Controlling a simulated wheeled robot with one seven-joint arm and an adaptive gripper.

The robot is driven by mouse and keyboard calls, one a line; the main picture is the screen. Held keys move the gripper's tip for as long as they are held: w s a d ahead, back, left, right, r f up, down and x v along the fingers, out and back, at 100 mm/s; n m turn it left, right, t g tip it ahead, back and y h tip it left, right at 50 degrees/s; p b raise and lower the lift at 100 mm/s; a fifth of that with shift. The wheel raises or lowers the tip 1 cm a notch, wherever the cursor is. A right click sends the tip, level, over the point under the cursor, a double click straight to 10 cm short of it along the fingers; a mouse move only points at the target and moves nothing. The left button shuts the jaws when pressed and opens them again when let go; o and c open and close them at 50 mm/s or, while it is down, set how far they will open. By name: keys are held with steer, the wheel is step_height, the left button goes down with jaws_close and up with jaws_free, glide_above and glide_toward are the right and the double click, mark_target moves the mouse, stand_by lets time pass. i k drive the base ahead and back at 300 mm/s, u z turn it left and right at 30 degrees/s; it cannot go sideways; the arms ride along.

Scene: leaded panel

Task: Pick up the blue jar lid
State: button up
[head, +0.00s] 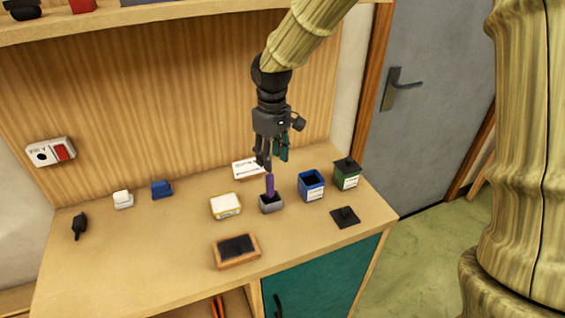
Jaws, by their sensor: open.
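An open blue jar (311,187) with a white label stands on the right part of the worktop. A flat dark square lid (345,218) with a small knob lies on the worktop just in front and to the right of it. My gripper (268,159) is open and empty, pointing down above the worktop, left of and behind the blue jar. It is well apart from the loose lid. A teal shape (283,148) shows beside the fingers; I cannot tell what it is.
A purple upright item (269,185) stands in a grey holder (271,204) below my gripper. A yellow-rimmed box (225,206) and a wood-framed dark block (236,251) are to the left. The worktop's right edge (396,218) is near the lid. A shelf (150,12) runs above.

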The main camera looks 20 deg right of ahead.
mark_target(344, 217)
steer(key=z, duration=1.15)
